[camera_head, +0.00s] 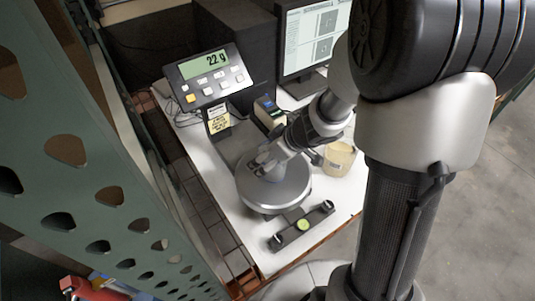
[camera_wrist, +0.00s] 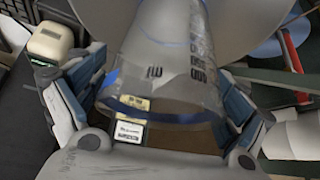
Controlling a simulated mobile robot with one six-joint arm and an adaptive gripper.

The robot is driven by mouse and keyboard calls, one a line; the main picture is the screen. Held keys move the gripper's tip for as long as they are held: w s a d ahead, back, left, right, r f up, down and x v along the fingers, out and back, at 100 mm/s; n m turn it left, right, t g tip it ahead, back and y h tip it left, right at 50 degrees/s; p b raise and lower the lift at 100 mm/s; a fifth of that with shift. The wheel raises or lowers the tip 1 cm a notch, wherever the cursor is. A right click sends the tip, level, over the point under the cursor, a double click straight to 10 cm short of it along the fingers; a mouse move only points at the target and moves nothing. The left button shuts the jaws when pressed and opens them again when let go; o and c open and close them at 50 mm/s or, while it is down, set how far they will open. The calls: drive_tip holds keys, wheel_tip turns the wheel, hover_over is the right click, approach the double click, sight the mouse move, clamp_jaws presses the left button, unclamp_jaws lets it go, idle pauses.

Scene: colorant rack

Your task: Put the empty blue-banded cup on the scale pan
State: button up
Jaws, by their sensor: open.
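A clear cup (camera_wrist: 175,55) with a blue band and printed marks lies between the fingers of my gripper (camera_wrist: 160,105) in the wrist view. The fingers are open on either side of it; small gaps or light contact cannot be told apart. The round metal scale pan (camera_head: 275,200) is under my gripper (camera_head: 262,168) in the head view, and a grey disc, seemingly the pan (camera_wrist: 250,15), shows behind the cup. The cup appears to be at the pan, but its base contact is hidden. The scale display (camera_head: 205,66) reads 22 g.
A beige jug (camera_head: 338,160) stands right of the pan. A black bar with a green round level (camera_head: 303,225) lies in front. A small label device (camera_head: 269,112) and a monitor (camera_head: 316,40) stand behind. A green perforated rack upright (camera_head: 85,150) is at left.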

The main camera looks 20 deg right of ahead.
drive_tip(key=s+a+p+v, duration=0.1)
drive_tip(key=p+v, duration=0.7)
drive_tip(key=v, duration=0.6)
drive_tip(key=w+d+r+m+t+h, duration=0.1)
drive_tip(key=w+d+r+t+h, duration=0.25)
drive_tip(key=r, duration=0.35)
drive_tip(key=s+d+r+m+h, duration=0.4)
drive_tip(key=d+r, duration=0.1)
drive_tip(key=r, duration=0.3)
drive_tip(key=s+a+m+g+y, duration=0.2)
drive_tip(key=s+a+g+y, duration=0.1)
drive_tip(key=s+a, duration=0.9)
drive_tip(key=s+g, duration=0.1)
drive_tip(key=s, duration=0.4)
drive_tip(key=shift+a+y, duration=0.35)
drive_tip(key=shift+w+d+r, duration=0.1)
